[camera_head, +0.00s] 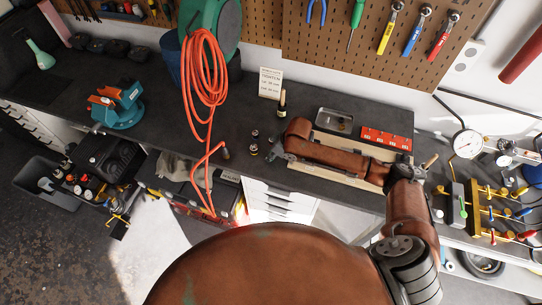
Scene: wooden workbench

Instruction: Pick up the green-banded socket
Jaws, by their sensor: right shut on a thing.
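My right gripper (275,152) is over the dark bench top, at the end of my rust-brown arm that comes in from the right. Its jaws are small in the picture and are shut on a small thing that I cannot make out. Two small dark sockets (254,149) stand close to the left of the gripper, one behind the other. Their band colours are too small to tell, so I cannot pick out the green-banded socket. My left gripper is not in view.
A metal tray (335,120) and a red rack (386,139) lie behind my right arm. An orange hose (207,80) hangs to the left. A blue vise (118,104) is farther left.

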